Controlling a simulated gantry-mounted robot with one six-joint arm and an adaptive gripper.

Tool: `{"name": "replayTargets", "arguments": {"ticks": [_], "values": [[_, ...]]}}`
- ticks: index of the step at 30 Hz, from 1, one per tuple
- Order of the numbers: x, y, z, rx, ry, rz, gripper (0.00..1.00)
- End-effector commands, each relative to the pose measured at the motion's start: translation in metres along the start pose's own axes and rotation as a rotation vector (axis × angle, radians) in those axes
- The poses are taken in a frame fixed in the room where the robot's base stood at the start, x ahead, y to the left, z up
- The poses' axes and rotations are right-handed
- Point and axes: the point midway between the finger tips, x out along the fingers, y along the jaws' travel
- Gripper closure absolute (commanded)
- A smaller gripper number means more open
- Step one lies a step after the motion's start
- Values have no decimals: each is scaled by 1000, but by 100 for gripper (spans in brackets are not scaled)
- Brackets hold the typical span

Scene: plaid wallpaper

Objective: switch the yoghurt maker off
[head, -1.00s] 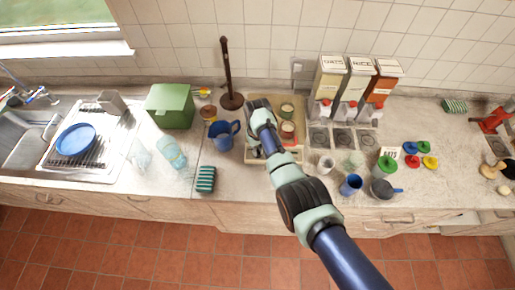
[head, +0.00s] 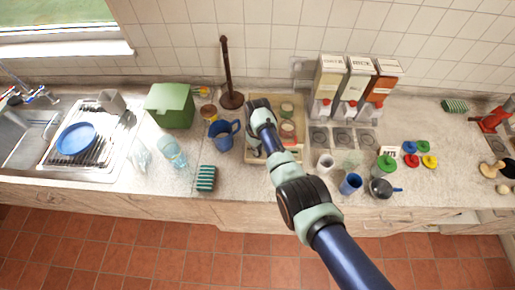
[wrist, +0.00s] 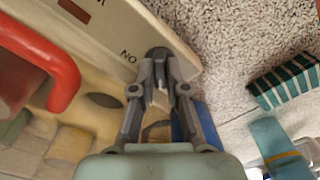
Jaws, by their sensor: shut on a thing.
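The yoghurt maker (head: 251,153) is a cream box on the counter with jars in it, partly hidden under my arm in the head view. In the wrist view its cream front panel (wrist: 112,35) carries an "ON" mark, seen upside down, and a red handle (wrist: 66,75) lies to the left. My gripper (wrist: 157,85) is at the panel's edge beside this mark. Its fingers are closed together on a dark grey rounded knob (wrist: 158,54), seemingly the switch. The contact is partly hidden by the fingertips, and I cannot read the switch position.
A blue jug (head: 222,137) stands close to the left of the yoghurt maker. A striped sponge (head: 206,178) and a clear blue glass (head: 173,153) are further left. Dispensers (head: 347,85) and several cups stand to the right. The counter's front strip is mostly clear.

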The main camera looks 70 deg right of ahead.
Motion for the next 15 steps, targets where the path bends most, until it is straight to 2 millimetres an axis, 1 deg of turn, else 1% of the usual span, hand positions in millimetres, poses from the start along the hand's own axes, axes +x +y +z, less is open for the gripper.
{"name": "replayTargets", "arguments": {"ticks": [3,4,8,15], "values": [[-1,0,0,-2,1,0,100],[-1,0,0,-2,1,0,83],[-1,0,0,-1,1,0,62],[0,0,0,0,0,0,61]]}}
